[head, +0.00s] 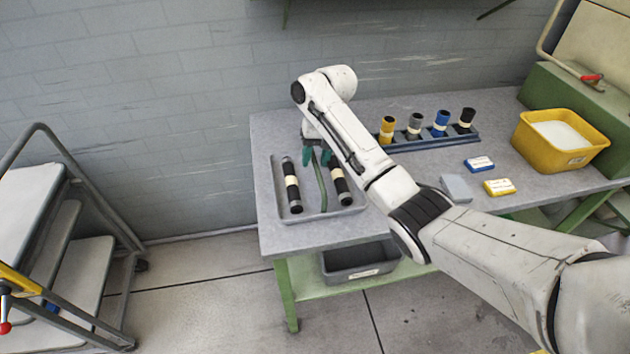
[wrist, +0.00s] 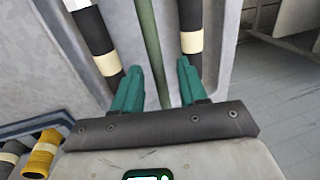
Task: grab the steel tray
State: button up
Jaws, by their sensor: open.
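The steel tray (head: 309,196) lies on the left end of the grey table. It holds two black cylinders with cream bands, a left one (head: 291,186) and a right one (head: 341,183), and a green rod (head: 321,184) between them. My gripper (head: 316,160) is over the back part of the tray, its teal fingers apart and pointing down. In the wrist view my gripper (wrist: 158,68) is open, with the green rod (wrist: 151,45) showing between its fingers and a tray wall (wrist: 221,45) at the right. I cannot tell whether the fingers touch anything.
A dark rack (head: 430,138) with several coloured cylinders stands right of the tray, behind my arm. A yellow bin (head: 560,141), blue box (head: 479,164), yellow box (head: 499,187) and grey block (head: 456,188) lie farther right. A grey bin (head: 360,260) sits below; steps (head: 70,240) stand left.

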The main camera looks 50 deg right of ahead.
jog(key=shift+w+a+f, duration=0.1)
jog(key=shift+w+f, duration=0.05)
jog(key=shift+f, duration=0.8)
jog(key=shift+w+a+f, duration=0.1)
jog(key=shift+f, duration=0.8)
jog(key=shift+c, duration=0.3)
grip_shut()
jog(key=shift+r, duration=0.15)
